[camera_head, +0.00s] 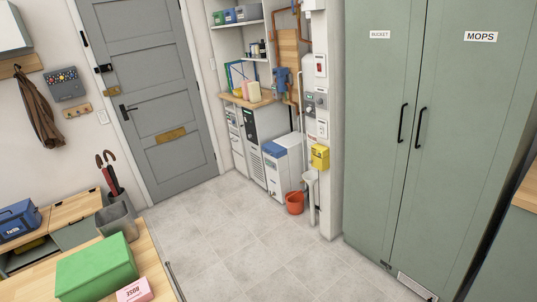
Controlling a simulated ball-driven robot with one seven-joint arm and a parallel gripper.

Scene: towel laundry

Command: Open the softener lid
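A white floor-standing cabinet (285,174) with a blue lid (274,149) stands at the back, right of the grey door. It looks like the softener, but I cannot read any label on it. The blue lid (274,149) lies flat on the top and looks shut. My gripper is not in view.
An orange-red bucket (295,203) stands on the floor just right of the white cabinet. A yellow box (320,157) is on the wall post above. Tall green cupboards (385,140) fill the right. A wooden table with a green box (97,268) is near left. The tiled floor (240,240) is clear.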

